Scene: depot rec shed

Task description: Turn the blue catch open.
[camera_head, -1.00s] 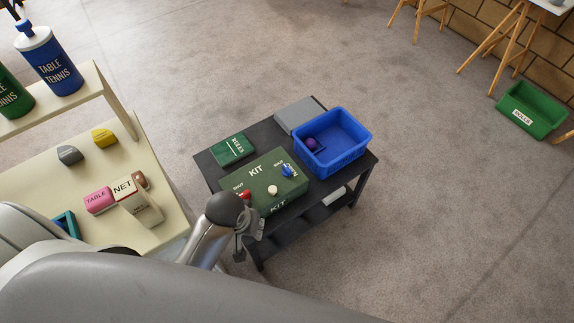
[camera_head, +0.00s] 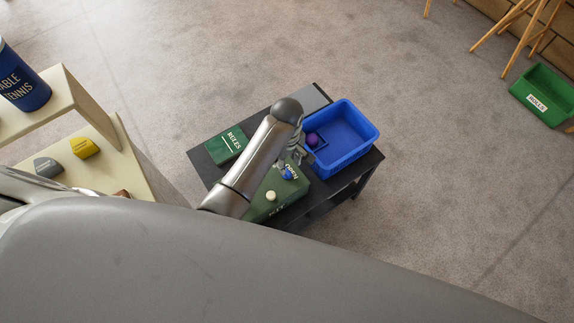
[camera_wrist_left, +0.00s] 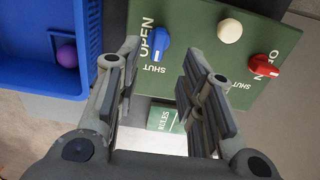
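The blue catch (camera_head: 287,174) is on the top of the green KIT box (camera_head: 262,208), on the dark table. In the left wrist view the blue catch (camera_wrist_left: 159,46) lies between the fingers' lines, just beyond the tips, with OPEN printed beside it and SHUT below it. One end of it points roughly toward SHUT. My left gripper (camera_head: 297,153) is over the box by the catch; its fingers (camera_wrist_left: 163,70) are spread with nothing between them. Whether a finger touches the catch I cannot tell. My right gripper is not in view.
A red catch (camera_wrist_left: 264,67) and a cream knob (camera_wrist_left: 230,30) are also on the box. The blue bin (camera_head: 351,137) with a purple ball (camera_head: 312,139) stands close beside it. The green RULES book (camera_head: 226,146) lies behind my left arm.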

